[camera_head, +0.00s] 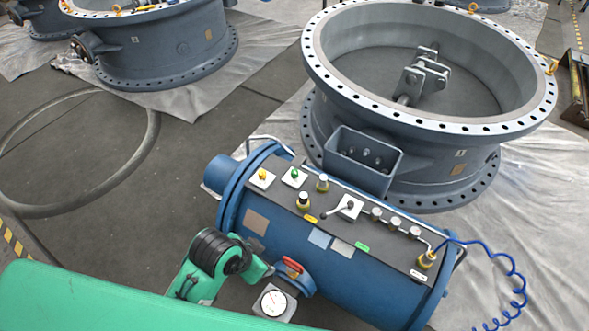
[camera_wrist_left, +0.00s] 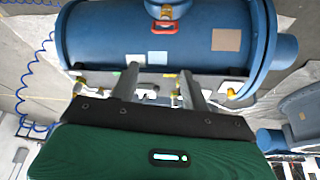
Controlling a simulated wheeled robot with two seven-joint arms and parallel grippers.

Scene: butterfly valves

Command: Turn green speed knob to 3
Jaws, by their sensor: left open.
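The green speed knob (camera_head: 294,174) sits on a small white plate at the left part of the control panel, beside a yellow knob (camera_head: 262,175). Its pointer setting is too small to read. In the left wrist view my left gripper (camera_wrist_left: 159,71) is open, its two grey fingers reaching across the panel edge of the blue tank with nothing visible between the tips. The yellow knob shows right of the fingers (camera_wrist_left: 231,93). I cannot make out the green knob in the wrist view. My right gripper is in neither view.
The panel lies on a blue cylindrical tank (camera_head: 380,285) with brass fittings, a black-handled lever (camera_head: 346,207), a red handle (camera_head: 292,267) and a gauge (camera_head: 273,302). A large butterfly valve (camera_head: 430,120) stands behind. A blue coiled hose (camera_head: 515,290) hangs at the right.

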